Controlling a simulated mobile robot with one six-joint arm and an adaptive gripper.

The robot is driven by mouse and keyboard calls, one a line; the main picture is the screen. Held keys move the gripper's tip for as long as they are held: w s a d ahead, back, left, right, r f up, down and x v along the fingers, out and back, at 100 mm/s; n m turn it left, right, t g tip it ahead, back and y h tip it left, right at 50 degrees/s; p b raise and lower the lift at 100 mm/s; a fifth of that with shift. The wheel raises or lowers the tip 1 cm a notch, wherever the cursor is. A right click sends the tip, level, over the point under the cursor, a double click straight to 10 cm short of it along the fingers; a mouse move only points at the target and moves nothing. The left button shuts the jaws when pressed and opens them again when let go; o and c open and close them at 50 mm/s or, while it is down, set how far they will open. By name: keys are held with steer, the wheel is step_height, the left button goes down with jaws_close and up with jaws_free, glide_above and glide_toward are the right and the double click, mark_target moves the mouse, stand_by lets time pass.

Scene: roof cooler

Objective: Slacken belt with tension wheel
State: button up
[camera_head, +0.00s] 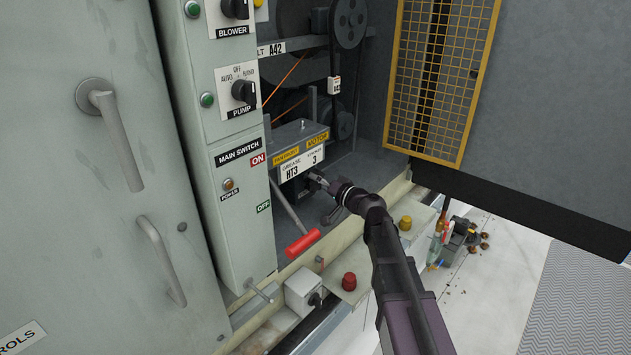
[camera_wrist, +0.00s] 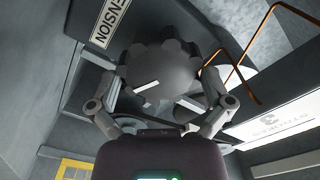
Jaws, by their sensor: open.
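In the wrist view a dark grey scalloped wheel (camera_wrist: 160,68) with a white mark fills the middle, next to a label (camera_wrist: 112,22) ending in "NSION". My gripper (camera_wrist: 160,82) is open, with one finger on each side of the wheel's near part. I cannot tell whether the fingers touch it. In the head view my gripper (camera_head: 318,180) reaches into the cabinet's lower bay, beside the motor plate (camera_head: 303,158). The wheel cannot be made out there.
A red-handled lever (camera_head: 302,243) sticks out left of my arm. The switch panel (camera_head: 236,150) stands further left. A door with a yellow mesh guard (camera_head: 440,75) hangs open at right. Red (camera_head: 349,281) and yellow (camera_head: 405,222) knobs sit on the front ledge.

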steer(key=v, duration=1.1)
steer(key=shift+s, duration=0.1)
steer(key=s+d+f+n+g+h+p, duration=0.1)
steer(key=s+d+f+g+h+p, duration=0.3)
steer(key=s, duration=0.3)
steer(key=s+d+f+g+h+p, duration=0.2)
steer(key=s+d+f+g+h, duration=0.1)
steer(key=s+f+g+h, duration=0.3)
steer(key=s+d+m+h+p, duration=0.1)
steer(key=s+d+h, duration=0.3)
steer(key=s+d, duration=0.1)
steer(key=shift+s+d+f+m+g+p, duration=0.3)
steer(key=shift+d+f+g+p, duration=0.1)
steer(key=shift+d, duration=0.5)
